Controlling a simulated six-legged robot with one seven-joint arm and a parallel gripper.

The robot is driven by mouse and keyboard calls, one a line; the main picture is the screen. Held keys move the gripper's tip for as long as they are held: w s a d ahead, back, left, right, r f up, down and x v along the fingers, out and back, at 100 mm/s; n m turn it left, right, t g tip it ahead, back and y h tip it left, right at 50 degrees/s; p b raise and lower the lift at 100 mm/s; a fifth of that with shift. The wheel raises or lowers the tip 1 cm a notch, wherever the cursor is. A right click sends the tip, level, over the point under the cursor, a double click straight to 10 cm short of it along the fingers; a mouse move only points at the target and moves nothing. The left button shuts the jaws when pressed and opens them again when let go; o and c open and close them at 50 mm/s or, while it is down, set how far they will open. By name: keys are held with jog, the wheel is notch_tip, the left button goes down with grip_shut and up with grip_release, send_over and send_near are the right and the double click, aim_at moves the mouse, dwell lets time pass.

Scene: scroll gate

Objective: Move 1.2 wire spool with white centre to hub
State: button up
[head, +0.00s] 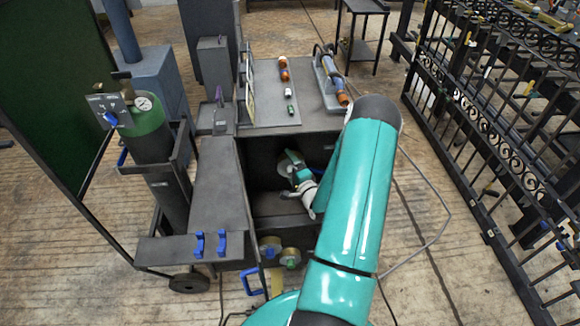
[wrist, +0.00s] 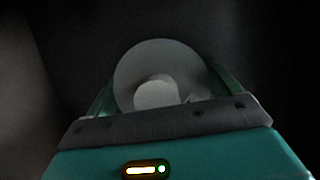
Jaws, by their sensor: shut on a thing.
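My gripper (head: 289,166) reaches into the dark open compartment of the grey cart (head: 318,119). In the wrist view its two greenish fingers stand either side of a pale grey round spool (wrist: 135,65) with a whitish centre (wrist: 155,94). The gripper is shut on this spool, whose face is turned toward the wrist camera. The spool's lower edge is hidden behind the gripper's grey front plate. The surroundings there are too dark to tell whether the spool touches anything. I cannot pick out a hub for certain.
Small bottles (head: 284,69) and a tray (head: 327,82) are on top. A gas cylinder (head: 150,135) stands left, a black gate (head: 480,130) right. Floor between is mostly clear.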

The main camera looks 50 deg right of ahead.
jog(key=shift+w+d+r, duration=0.1)
jog(key=shift+w+d, duration=0.05)
jog(key=shift+w, duration=0.05)
dwell(0.4)
jog(key=o, duration=1.1)
jog(key=shift+s+f, duration=0.1)
jog(key=shift+f, duration=0.1)
jog(key=v, duration=1.3)
jog(key=shift+s+r, duration=0.15)
jog(key=shift+s, duration=0.2)
